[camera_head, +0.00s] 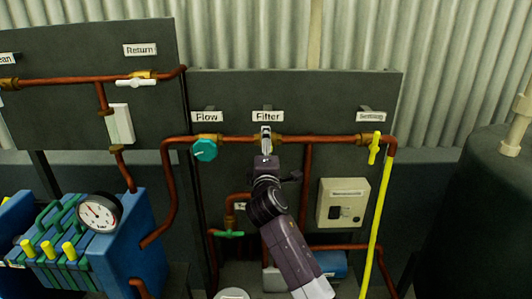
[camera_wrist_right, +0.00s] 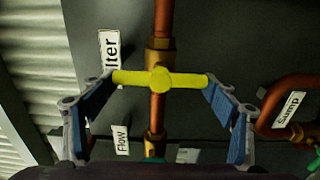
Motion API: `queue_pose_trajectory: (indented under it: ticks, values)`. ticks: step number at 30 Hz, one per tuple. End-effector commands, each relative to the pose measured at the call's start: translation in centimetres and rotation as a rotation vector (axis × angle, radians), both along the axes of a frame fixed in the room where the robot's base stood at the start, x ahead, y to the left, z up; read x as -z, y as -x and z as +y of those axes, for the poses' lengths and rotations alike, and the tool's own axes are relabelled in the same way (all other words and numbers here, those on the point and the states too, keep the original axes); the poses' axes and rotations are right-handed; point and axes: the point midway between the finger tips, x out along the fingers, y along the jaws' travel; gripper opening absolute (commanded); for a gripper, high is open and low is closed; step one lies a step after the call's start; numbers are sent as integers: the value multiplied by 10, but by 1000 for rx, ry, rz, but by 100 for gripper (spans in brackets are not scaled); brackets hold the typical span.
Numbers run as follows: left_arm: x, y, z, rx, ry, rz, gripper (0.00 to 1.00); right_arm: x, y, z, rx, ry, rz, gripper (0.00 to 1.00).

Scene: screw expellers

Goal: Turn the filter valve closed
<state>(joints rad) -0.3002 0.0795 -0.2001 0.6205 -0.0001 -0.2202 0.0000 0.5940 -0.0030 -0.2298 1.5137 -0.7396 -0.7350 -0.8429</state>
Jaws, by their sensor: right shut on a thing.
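The filter valve (camera_wrist_right: 160,79) has a yellow bar handle with a round hub. In the head view my right arm reaches up from the bottom to the valve under the "Filter" label (camera_head: 267,116); the gripper (camera_head: 266,148) hides most of the valve there. My left gripper is not in view.
A teal flow knob (camera_head: 205,149) is left of the filter valve. A yellow settling valve (camera_head: 375,147) and a grey-beige control box (camera_head: 343,203) are to the right. A blue unit with a gauge (camera_head: 99,213) stands at lower left. A dark tank (camera_head: 480,200) is at far right.

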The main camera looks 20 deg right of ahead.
Motion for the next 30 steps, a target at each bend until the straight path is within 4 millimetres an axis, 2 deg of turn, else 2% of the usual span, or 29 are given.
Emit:
queue_pose_trajectory:
  ticks: [16,17,21,30]
  values:
    - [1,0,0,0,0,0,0,0,0,0,0,-27,-6,55]
    - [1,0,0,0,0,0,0,0,0,0,0,-27,-6,81]
    - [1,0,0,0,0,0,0,0,0,0,0,-25,-6,97]
    - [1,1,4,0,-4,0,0,0,0,0,0,-23,-6,97]
